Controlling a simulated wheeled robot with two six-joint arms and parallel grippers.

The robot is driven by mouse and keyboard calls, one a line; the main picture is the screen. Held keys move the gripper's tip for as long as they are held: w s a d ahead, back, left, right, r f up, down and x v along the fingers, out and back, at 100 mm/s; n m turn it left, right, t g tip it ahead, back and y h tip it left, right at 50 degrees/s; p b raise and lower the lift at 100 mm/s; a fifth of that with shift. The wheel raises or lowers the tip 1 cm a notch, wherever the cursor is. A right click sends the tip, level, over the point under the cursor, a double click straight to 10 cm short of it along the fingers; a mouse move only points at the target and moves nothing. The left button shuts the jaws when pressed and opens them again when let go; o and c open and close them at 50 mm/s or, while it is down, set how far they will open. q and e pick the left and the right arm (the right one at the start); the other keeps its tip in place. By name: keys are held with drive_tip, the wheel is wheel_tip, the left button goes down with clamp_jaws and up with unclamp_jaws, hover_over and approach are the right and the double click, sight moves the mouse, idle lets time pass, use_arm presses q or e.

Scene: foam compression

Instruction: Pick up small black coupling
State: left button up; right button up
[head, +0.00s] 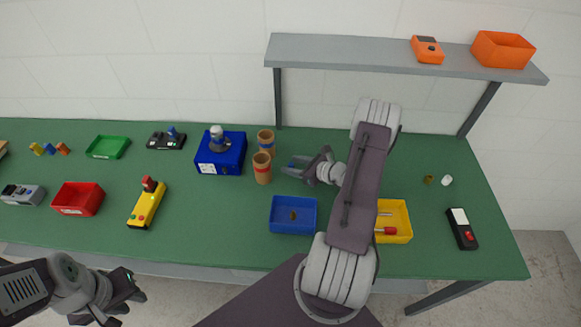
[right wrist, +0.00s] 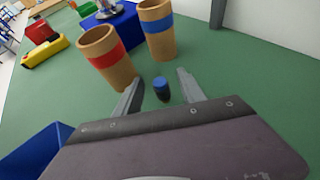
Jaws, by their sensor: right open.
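A small dark cylinder with a blue top (right wrist: 161,88), which looks like the small black coupling, stands on the green table between the fingers of my right gripper (right wrist: 158,92). The fingers are open on both sides of it, with a gap visible at each side. In the head view my right gripper (head: 295,168) reaches left over the table, and only a bit of blue shows by its fingers. My left gripper (head: 125,294) hangs in front of the table at the lower left; I cannot tell its finger gap.
Two brown cups, one with a red band (right wrist: 106,55) and one with a blue band (right wrist: 157,28), stand close beyond the fingers. A blue tray (head: 275,214) and a yellow tray (head: 405,220) lie nearer the front. A grey shelf (head: 345,54) spans the back right.

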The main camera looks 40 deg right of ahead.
drive_tip(key=shift+s+r, duration=0.1)
drive_tip(key=shift+s, duration=0.1)
drive_tip(key=c, duration=0.6)
clamp_jaws()
drive_tip(key=shift+r, duration=0.1)
